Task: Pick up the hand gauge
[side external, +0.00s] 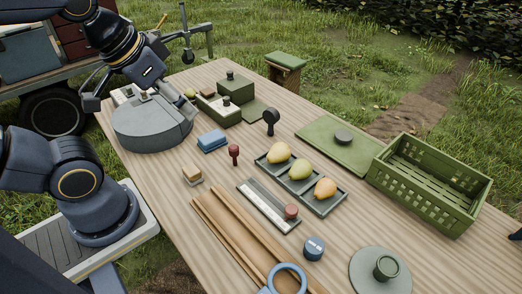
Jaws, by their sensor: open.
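A dark round-headed tool with a short stem (270,118) stands upright near the middle of the table; it looks most like the hand gauge, but I cannot read a dial. A smaller red-topped tool (234,151) stands to its lower left. My gripper (138,93) is at the far left end of the table, above a grey rounded block (152,132). It is open, with its fingers spread, and well left of the dark tool. I see nothing held, though the space between the fingers is partly hidden.
A tray with three pears (343,208) lies right of the dark tool, with a green mat (318,140) and green crate (430,190) beyond. Green boxes (215,107) stand behind left. A blue block (211,140) and a grey slotted tray (262,204) are nearer.

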